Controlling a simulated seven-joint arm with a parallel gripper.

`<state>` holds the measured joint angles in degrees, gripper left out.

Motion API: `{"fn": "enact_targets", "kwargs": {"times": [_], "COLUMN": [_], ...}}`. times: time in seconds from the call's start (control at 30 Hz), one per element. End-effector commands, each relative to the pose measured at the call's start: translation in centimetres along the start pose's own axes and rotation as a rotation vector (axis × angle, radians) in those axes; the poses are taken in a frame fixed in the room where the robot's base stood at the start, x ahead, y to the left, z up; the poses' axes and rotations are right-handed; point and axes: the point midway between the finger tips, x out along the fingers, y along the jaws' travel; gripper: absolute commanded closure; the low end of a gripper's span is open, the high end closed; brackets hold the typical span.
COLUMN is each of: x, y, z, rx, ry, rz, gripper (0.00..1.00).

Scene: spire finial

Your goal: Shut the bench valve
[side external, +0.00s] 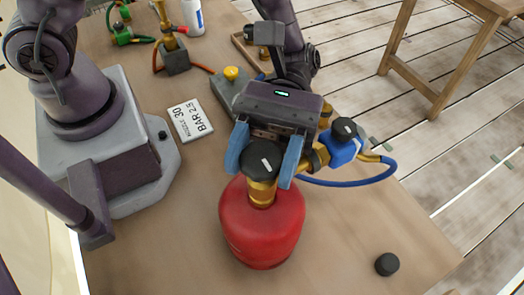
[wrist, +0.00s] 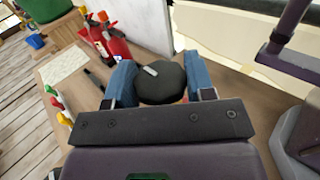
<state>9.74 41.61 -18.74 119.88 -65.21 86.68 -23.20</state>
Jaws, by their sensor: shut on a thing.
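A red gas cylinder (side external: 262,228) stands upright on the bench, with a brass neck and a round black valve knob (side external: 263,160) bearing a white mark on top. My gripper (side external: 264,163) has its two blue fingers on either side of this knob and is shut on it. In the wrist view the black knob (wrist: 161,84) sits between the blue fingers (wrist: 160,90), its white mark pointing up and left. A blue regulator (side external: 342,151) with its own black knob joins the neck through a brass fitting. The cylinder is hidden beneath the knob in the wrist view.
A blue hose (side external: 350,183) curves from the regulator. A loose black cap (side external: 387,264) lies at front right. A placard (side external: 190,120) reads nozzle 30, bar 2.5. A yellow button (side external: 231,73) tops a grey block behind my gripper. Red bottles (wrist: 108,42) stand farther off.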

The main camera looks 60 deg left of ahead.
Motion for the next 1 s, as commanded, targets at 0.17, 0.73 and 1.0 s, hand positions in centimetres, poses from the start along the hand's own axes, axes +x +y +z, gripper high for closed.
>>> {"fn": "enact_targets", "kwargs": {"times": [0.17,0.73,1.0], "x": [-0.1,-4.0,-9.9], "y": [0.0,0.1,0.0], "z": [0.0,0.0,-0.1], "rx": [0.0,0.003,0.001], "ry": [-0.001,0.001,0.001], "rz": [0.001,0.007,0.005], "gripper": [0.25,0.25,0.25]}}
